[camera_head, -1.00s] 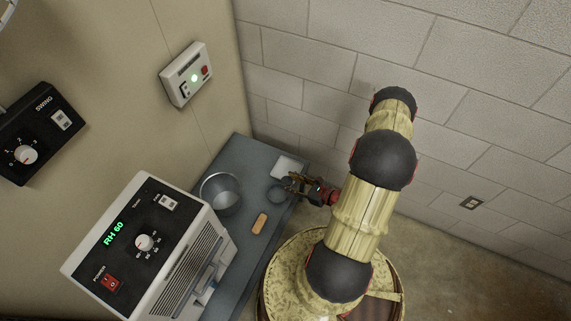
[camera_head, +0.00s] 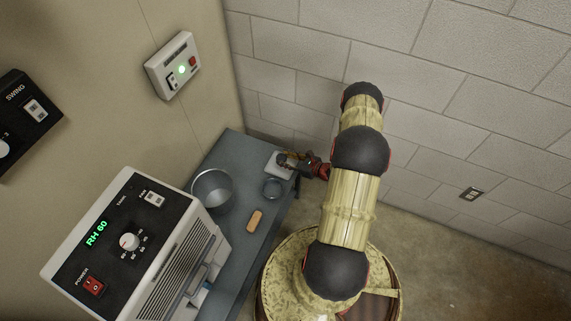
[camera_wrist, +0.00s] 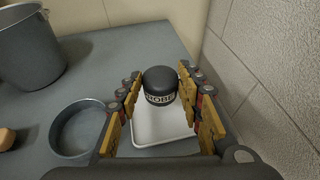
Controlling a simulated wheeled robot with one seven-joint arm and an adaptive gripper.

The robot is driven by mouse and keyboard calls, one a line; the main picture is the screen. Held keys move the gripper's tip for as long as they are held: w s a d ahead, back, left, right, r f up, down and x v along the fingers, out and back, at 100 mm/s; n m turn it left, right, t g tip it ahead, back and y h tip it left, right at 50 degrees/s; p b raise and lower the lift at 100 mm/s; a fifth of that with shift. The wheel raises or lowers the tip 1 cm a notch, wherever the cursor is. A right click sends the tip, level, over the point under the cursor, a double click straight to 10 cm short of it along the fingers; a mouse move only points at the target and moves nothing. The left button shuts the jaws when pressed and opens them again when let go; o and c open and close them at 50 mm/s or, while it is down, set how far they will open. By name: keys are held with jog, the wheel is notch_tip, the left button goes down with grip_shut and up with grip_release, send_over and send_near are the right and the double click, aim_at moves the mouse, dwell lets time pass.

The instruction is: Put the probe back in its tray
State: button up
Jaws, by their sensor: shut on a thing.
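The tray (camera_wrist: 155,130) is a shallow white square, under and around the probe in the wrist view. In the head view my gripper (camera_head: 284,159) is over the tray (camera_head: 275,169) at the bench's far right corner. The probe is hard to make out there. I cannot tell whether its base touches the tray.
A round grey dish (camera_wrist: 80,128) lies just left of the tray. A metal bucket (camera_head: 212,190) and an orange-brown block (camera_head: 255,221) stand farther off on the grey bench (camera_head: 235,240). A white RH 60 unit (camera_head: 135,240) is at the near left. The block wall (camera_wrist: 258,70) is close on the right.

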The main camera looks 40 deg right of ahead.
jog(key=shift+w+d+f, duration=0.15)
jog(key=shift+f, duration=0.1)
jog(key=shift+w+d+f+b, duration=0.1)
jog(key=shift+f+b, duration=0.4)
jog(key=shift+f, duration=0.4)
jog(key=shift+w+d+f+b, duration=0.1)
jog(key=shift+f+b, duration=0.4)
jog(key=shift+f, duration=0.35)
jog(key=shift+f, duration=0.2)
jog(key=o, duration=1.3)
jog(key=shift+r, duration=0.1)
jog(key=shift+a, duration=0.1)
